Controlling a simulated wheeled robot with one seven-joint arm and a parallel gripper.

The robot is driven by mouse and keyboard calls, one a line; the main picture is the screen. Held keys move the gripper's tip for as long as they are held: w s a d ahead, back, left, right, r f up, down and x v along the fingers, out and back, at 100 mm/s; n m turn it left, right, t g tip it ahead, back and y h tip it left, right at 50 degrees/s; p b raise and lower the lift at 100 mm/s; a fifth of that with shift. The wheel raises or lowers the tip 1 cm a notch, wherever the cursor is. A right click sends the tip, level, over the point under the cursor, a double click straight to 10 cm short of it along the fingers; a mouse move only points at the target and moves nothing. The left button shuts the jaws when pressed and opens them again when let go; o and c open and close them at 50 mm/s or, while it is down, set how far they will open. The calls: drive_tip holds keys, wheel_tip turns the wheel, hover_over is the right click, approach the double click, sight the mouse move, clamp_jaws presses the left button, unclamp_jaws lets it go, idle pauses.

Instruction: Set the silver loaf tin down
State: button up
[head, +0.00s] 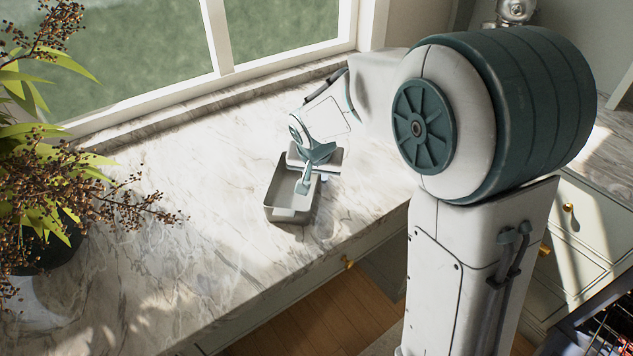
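The silver loaf tin (284,214) is upright at the middle of the marble counter, near its front edge, with its open top showing. It is on the counter or very close above it; I cannot tell which. My gripper (306,186) reaches down over the tin's far right part, and a pale teal finger is at the tin's right wall. The other finger is not clearly visible.
The marble counter (190,215) is clear to the left of the tin. A potted plant (45,215) with leaves and brown berry sprigs stands at the far left. A window (140,55) runs along the back. Drawers with brass knobs (347,262) are below the counter edge.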

drive_tip(key=v, duration=0.6)
drive_tip(key=s+d+n, duration=0.1)
drive_tip(key=s+d, duration=0.5)
drive_tip(key=s, duration=0.4)
drive_tip(key=s+d+n+g, duration=0.1)
drive_tip(key=s+d, duration=0.6)
drive_tip(key=s, duration=0.4)
drive_tip(key=shift+g, duration=0.3)
drive_tip(key=shift+d+r, duration=0.15)
drive_tip(key=shift+d, duration=0.05)
